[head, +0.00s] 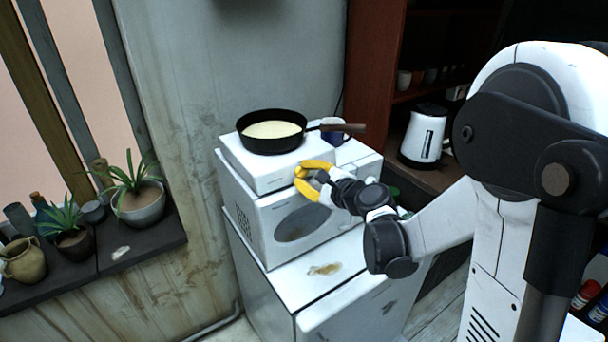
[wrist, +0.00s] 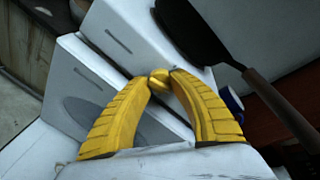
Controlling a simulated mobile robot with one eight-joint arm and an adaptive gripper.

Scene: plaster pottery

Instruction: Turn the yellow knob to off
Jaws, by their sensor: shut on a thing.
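The yellow knob (wrist: 159,80) sits on the front of a white stove box and shows between my fingertips in the wrist view. In the head view the knob (head: 301,171) is partly covered by the yellow fingers. My gripper (head: 305,174) has its two yellow fingers bowed apart with the tips closed on the knob; the wrist view shows the same gripper (wrist: 160,78). The white stove box (head: 250,172) carries a black pan (head: 262,145) with pale contents. I cannot tell the knob's turn position.
The stove box stands on a white appliance with a dark oval window (head: 302,222), on a larger white cabinet (head: 275,275). The pan's brown handle (head: 345,128) reaches right, over a blue and white mug (head: 333,130). A kettle (head: 424,135) stands on the shelf at right. Potted plants line the left ledge.

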